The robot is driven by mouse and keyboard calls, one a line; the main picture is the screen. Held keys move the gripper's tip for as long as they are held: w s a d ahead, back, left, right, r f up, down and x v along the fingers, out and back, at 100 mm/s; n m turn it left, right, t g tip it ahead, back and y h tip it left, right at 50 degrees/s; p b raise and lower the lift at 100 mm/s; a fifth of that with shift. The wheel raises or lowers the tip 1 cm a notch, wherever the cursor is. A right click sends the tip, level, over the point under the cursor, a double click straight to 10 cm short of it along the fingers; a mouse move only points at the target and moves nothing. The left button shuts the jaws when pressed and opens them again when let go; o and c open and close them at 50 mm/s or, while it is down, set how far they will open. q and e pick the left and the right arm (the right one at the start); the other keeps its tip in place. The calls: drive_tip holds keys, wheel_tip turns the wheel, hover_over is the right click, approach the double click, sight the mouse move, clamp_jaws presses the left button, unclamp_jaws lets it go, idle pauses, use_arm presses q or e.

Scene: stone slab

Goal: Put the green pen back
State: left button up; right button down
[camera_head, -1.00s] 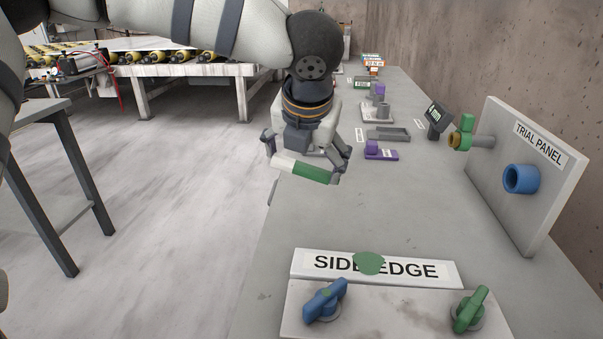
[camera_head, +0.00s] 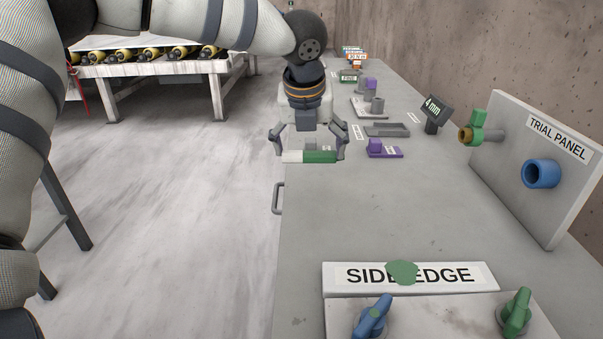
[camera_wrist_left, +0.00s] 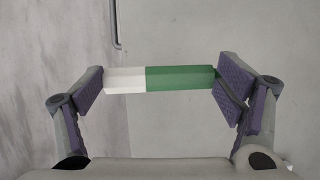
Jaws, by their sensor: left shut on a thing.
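A green and white pen (camera_head: 318,156) is held lengthwise between the fingertips of my left gripper (camera_head: 309,156), its white end to the left and its green end to the right. The pen also shows in the left wrist view (camera_wrist_left: 180,79), where the purple pads of my left gripper (camera_wrist_left: 160,80) press on its two ends. The pen is level, over the left edge of the grey slab (camera_head: 400,215); I cannot tell its exact height. My right gripper is not in view.
A small grey tray (camera_head: 387,130), a purple block on a base (camera_head: 384,149) and a grey holder with a cylinder (camera_head: 375,108) stand beyond the gripper. A "4 mm" display (camera_head: 436,110) and the trial panel (camera_head: 535,165) stand right. A "SIDE EDGE" sign (camera_head: 450,275) and knobs are in front.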

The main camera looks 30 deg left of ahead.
sight(302, 182)
use_arm(q)
drive_tip(key=a+f, duration=0.1)
drive_tip(key=f, duration=0.1)
drive_tip(key=w+a+f, duration=0.1)
drive_tip(key=f, duration=0.2)
drive_tip(key=w+a+f, duration=0.1)
drive_tip(key=f, duration=0.1)
drive_tip(key=shift+w+a+f+b, duration=0.1)
drive_tip(key=shift+a+f+b, duration=0.05)
drive_tip(key=shift+b, duration=0.2)
drive_tip(key=shift+f, duration=0.3)
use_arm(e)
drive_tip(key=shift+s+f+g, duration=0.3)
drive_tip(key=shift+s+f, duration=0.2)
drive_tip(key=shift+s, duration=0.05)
use_arm(q)
drive_tip(key=shift+f, duration=0.15)
drive_tip(key=o, duration=0.9)
drive_tip(key=shift+o, duration=0.2)
drive_tip(key=shift+r, duration=0.4)
drive_tip(key=v, duration=1.1)
drive_tip(key=shift+s+r+p, duration=0.25)
drive_tip(key=shift+p, duration=0.15)
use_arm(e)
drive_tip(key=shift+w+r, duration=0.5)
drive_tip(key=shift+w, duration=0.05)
